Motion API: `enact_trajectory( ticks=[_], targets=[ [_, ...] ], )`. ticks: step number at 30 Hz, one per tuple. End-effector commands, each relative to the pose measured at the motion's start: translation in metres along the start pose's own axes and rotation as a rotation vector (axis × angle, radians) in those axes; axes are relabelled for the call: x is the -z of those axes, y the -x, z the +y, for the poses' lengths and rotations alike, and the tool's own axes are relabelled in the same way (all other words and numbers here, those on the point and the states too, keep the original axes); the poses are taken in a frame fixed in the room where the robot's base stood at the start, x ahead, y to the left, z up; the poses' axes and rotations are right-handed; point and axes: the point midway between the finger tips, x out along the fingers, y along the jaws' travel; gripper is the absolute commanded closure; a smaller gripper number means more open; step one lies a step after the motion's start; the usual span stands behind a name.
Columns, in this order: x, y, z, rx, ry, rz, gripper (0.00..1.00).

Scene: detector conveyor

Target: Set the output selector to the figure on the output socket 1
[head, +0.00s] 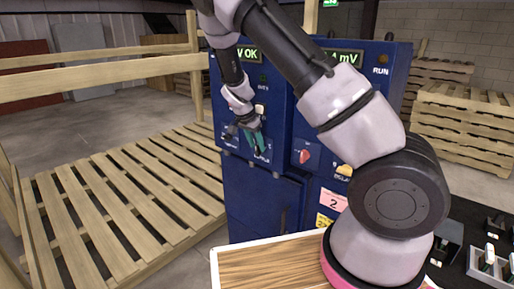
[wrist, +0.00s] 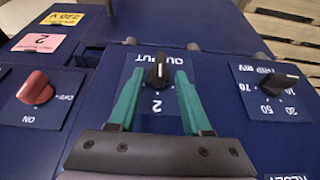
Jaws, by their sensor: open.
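The output selector (wrist: 158,72) is a black knob on a blue panel in the wrist view, under the word OUTPUT. A figure 2 is printed below it, and a pale mark shows on its upper part. My gripper (wrist: 157,78) is open, with one green finger on each side of the knob and a gap to both. In the head view my gripper (head: 259,150) is at the front of the blue cabinet (head: 255,200) and hides the selector. I cannot make out an output socket marked 1 in either view.
A red on/off knob (wrist: 36,88) lies left of the selector and a black numbered knob (wrist: 278,82) right of it. A pink tag with a 2 (head: 334,201) and a yellow tag (head: 323,221) are on the cabinet. A wooden pallet (head: 120,205) lies left of it.

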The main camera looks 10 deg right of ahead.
Motion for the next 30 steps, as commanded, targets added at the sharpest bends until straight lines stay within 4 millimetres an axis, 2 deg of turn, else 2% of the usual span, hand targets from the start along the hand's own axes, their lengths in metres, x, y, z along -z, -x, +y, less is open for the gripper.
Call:
enact_trajectory(
  ticks=[5, 14, 17, 18, 30],
  targets=[
    [0.0, -0.015, 0.0, 0.0, -0.001, -0.001, 0.51],
    [0.0, -0.017, 0.0, 0.001, 0.0, -0.001, 0.51],
    [0.0, -0.017, 0.0, 0.001, 0.0, -0.001, 0.86],
    [0.0, -0.017, 0.0, 0.001, 0.0, -0.001, 1.0],
    [-0.001, -0.017, -0.002, -0.054, 0.023, 0.0, 1.0]
  ],
)
